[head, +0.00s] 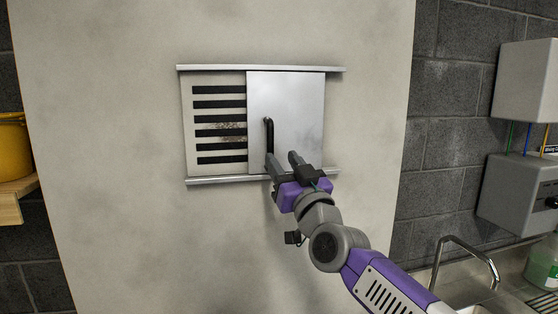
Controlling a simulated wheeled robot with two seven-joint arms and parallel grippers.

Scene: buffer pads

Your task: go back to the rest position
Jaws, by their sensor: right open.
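My right gripper (283,163) is open, with its two dark fingers pointing up at the lower part of a metal sliding panel (300,105). The panel has an upright black handle (269,135). The left finger overlaps the handle's lower end in this view; I cannot tell whether it touches. No object shows between the fingers. My left gripper is not in view.
The panel sits between two rails (260,68) on a pale wall (110,120), beside a slotted vent (219,132) with dark smudges. At right are grey boxes (520,195) and a sink tap (470,247). A yellow container (14,148) stands on a wooden shelf (12,205) at left.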

